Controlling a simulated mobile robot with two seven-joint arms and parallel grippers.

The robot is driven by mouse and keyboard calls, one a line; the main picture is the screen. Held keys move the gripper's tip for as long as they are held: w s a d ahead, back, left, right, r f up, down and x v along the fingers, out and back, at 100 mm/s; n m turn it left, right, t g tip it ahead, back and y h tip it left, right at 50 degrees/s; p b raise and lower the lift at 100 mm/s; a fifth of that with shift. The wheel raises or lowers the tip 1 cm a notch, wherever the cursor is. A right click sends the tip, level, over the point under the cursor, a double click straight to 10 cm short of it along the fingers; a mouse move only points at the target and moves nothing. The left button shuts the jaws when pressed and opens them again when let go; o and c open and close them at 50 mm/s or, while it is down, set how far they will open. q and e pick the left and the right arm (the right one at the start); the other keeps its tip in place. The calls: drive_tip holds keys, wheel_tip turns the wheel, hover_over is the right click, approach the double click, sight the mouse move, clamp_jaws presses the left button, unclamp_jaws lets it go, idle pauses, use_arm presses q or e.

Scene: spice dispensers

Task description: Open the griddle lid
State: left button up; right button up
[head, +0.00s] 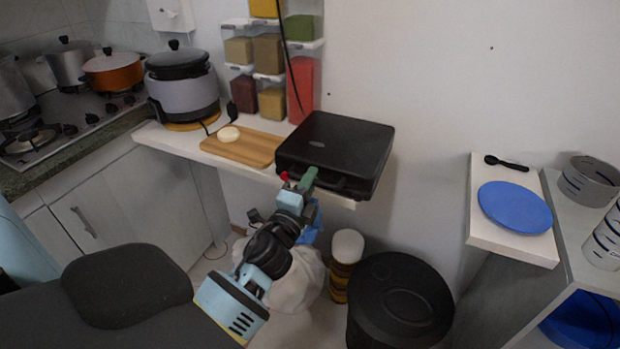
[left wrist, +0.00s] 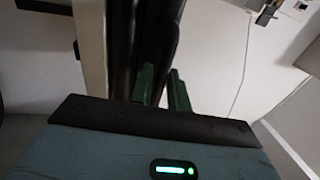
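The black griddle (head: 335,145) sits on the white wall shelf with its lid down. Its front edge and handle face me. My left gripper (head: 298,181) is at the front left corner of the griddle, with its green fingers close to the front edge. In the left wrist view, the two green fingers (left wrist: 162,88) stand apart, and the dark griddle (left wrist: 155,35) shows close behind and between them. Whether they touch it is not clear. My right gripper is in neither view.
A wooden board (head: 240,149) with a pale round item lies left of the griddle. A cooker (head: 184,92) stands farther left. Spice dispensers (head: 268,52) hang above, with a dark cable in front. A black bin (head: 400,305) stands below right.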

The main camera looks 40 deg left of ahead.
use_arm(q)
drive_tip(key=shift+w+a, duration=0.1)
drive_tip(key=shift+w, duration=0.15)
clamp_jaws()
